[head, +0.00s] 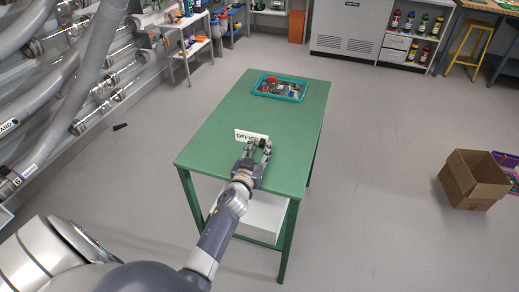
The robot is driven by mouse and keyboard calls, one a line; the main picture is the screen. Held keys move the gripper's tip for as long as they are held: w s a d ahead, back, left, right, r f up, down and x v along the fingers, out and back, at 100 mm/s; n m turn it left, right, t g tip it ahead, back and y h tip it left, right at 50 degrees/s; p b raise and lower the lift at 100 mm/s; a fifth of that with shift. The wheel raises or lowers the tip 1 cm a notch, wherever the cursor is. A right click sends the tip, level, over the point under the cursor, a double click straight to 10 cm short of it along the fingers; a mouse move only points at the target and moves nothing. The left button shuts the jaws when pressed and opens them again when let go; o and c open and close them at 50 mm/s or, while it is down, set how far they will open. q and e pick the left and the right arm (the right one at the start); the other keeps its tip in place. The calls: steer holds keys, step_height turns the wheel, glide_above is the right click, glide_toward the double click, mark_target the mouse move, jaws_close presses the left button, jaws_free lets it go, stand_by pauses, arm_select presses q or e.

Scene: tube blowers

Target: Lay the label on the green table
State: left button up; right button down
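The label (243,134) is a small white plate with dark lettering that begins "OFFI". It shows over the middle of the green table (215,138), just beyond my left gripper. My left gripper (258,145) reaches over the table from the near side. Its two fingers look spread apart, with the tips at the label's near right edge and hiding part of the lettering. Whether the label rests flat on the tabletop or touches a fingertip is too small to tell. My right gripper is not in view.
A teal tray (256,93) of small parts sits at the table's far end. A white box (262,217) is under the table. An open cardboard box (473,180) stands on the floor at right. The tabletop left of the label is bare.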

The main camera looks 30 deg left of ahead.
arm_select(q)
steer(key=shift+s+r, duration=0.1)
steer(key=shift+r, duration=0.05)
steer(key=v, duration=1.1)
steer(key=shift+s+d, duration=0.15)
steer(key=shift+s, duration=0.25)
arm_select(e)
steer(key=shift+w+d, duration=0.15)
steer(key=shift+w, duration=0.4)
